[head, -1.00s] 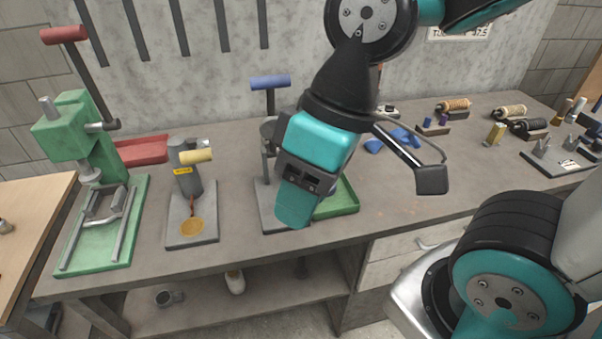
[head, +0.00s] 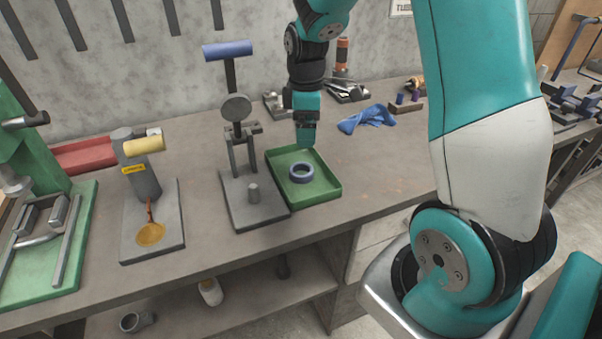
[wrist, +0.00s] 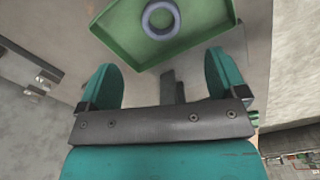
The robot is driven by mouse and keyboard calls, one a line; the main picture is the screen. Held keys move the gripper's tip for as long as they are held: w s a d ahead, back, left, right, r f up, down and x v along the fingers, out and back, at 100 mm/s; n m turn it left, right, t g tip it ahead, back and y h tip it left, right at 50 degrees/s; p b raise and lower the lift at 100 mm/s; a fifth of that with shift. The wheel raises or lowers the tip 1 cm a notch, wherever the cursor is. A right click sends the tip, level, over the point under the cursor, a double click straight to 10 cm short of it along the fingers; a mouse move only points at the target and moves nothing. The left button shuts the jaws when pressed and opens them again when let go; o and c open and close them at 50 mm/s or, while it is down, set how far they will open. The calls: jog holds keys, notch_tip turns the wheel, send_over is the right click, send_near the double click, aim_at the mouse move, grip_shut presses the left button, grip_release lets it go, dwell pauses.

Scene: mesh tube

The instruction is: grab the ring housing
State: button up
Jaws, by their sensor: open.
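The ring housing (head: 302,173) is a blue-grey ring lying flat in the green tray (head: 322,190) on the bench. In the wrist view the ring housing (wrist: 161,19) shows at the top, inside the green tray (wrist: 118,38). My gripper (head: 306,140) hangs above the back part of the tray, pointing down. In the wrist view my gripper (wrist: 165,85) has its two teal fingers wide apart with nothing between them. The ring lies beyond the fingertips and is not touched.
A press with a blue handle (head: 228,49) stands just left of the tray. A press with a yellow handle (head: 144,146) and a green press (head: 75,240) stand farther left. A blue cloth (head: 367,117) lies right of the tray. The bench front right of the tray is clear.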

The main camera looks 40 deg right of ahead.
send_over(303, 167)
jog(key=s+a, duration=0.1)
jog(key=s, duration=0.1)
notch_tip(303, 167, down, 7)
jog(key=shift+r, duration=0.1)
jog(key=shift+w+a+f+p, duration=0.1)
jog(key=shift+f+p, duration=0.35)
jog(key=shift+f, duration=0.9)
jog(key=shift+w+a+f+p, duration=0.1)
jog(key=shift+f+p, duration=0.35)
jog(key=shift+f, duration=0.9)
jog(key=c, duration=1.3)
jog(key=shift+r, duration=0.1)
